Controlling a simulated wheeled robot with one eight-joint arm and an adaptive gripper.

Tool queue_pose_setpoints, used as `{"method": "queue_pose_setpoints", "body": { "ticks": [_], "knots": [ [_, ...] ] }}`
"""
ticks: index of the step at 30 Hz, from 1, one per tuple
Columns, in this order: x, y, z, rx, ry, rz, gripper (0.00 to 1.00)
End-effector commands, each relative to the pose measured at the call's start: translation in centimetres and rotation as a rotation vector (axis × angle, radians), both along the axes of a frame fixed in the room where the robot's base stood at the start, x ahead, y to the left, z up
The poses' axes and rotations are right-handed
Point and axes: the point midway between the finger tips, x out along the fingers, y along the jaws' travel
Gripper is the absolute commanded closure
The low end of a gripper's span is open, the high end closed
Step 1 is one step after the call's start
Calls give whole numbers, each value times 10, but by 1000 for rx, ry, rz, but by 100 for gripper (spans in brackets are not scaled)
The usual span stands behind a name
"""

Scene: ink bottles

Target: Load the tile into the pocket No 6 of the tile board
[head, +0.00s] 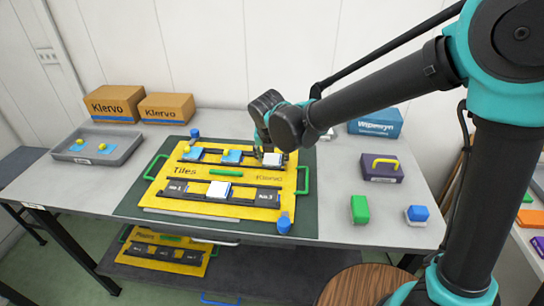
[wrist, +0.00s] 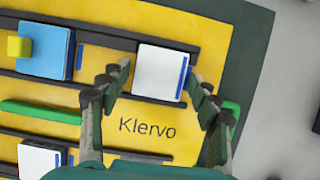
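The yellow tile board (head: 170,200) lies on the dark green mat (head: 130,205). A white tile with a blue edge strip (wrist: 158,72) sits in the right of the far row, and it also shows in the head view (head: 272,159). My gripper (wrist: 158,80) is open, with its fingertips on either side of this tile; I cannot tell whether they touch it. Another white tile (head: 219,189) sits mid near row. Blue tiles (head: 232,156) (head: 191,154) lie in the far row.
Green handles (head: 303,180) stand at the board's sides. Blue-capped bottles (head: 284,222) stand near the mat's edges. A grey tray (head: 98,148), Klervo boxes (head: 110,103), a purple box (head: 382,169) and a green block (head: 360,209) stand around. A second board (head: 165,252) lies below.

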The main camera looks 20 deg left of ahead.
Motion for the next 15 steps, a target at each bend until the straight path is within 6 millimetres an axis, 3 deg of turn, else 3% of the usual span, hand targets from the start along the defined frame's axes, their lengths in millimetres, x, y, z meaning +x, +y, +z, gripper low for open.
{"method": "queue_pose_setpoints", "body": {
  "ticks": [10, 15],
  "knots": [
    [0, 0, 1, 0, 0, 0, 28],
    [-4, -1, 13, 0, 0, 1, 28]
  ]
}}
